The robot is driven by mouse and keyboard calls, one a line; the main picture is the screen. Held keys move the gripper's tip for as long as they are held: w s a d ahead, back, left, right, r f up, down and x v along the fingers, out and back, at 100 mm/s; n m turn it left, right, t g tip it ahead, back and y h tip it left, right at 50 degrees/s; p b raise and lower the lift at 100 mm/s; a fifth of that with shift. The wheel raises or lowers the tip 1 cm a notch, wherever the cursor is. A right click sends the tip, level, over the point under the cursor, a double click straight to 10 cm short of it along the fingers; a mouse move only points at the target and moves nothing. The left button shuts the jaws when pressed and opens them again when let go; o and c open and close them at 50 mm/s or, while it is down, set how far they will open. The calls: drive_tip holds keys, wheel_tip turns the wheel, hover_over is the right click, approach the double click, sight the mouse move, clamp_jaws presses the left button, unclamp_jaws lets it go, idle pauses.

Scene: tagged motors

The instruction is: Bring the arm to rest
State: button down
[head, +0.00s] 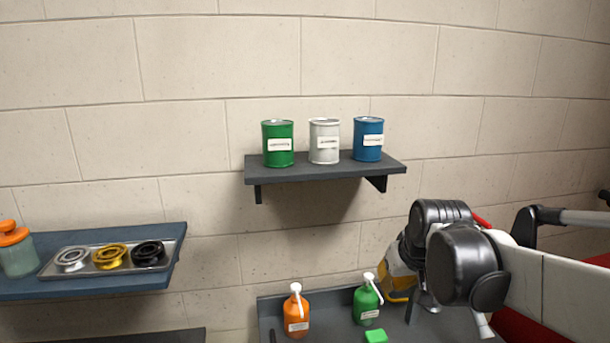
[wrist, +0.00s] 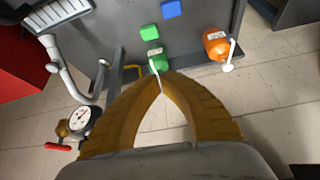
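My gripper (wrist: 164,78) points downward in the wrist view, its two yellow fingers meeting at the tips with nothing clearly between them. In the head view the gripper (head: 398,288) shows as yellow and grey parts beside my dark arm joints, right of a green pump bottle (head: 367,304). In the wrist view the same green bottle (wrist: 157,62) lies just beyond the fingertips, its white nozzle partly overlapped by them. My arm comes in from the right in the head view.
An orange pump bottle (head: 296,312) and a green block (head: 376,336) share the lower surface; a blue block (wrist: 171,9) is nearby. Cans stand on the wall shelf (head: 325,171). A tray (head: 163,264) of rings lies left. A gauge (wrist: 83,121) and pipe are beside the gripper.

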drive_tip(key=s+f+b, duration=0.3)
drive_tip(key=s+f, duration=0.2)
drive_tip(key=s, duration=0.4)
drive_tip(key=s+f+m+t+b, duration=0.1)
drive_tip(key=s+f+b, duration=0.2)
drive_tip(key=s, duration=0.7)
wheel_tip(320, 180, down, 2)
drive_tip(key=shift+s+f, duration=0.15)
drive_tip(key=shift+s, duration=0.05)
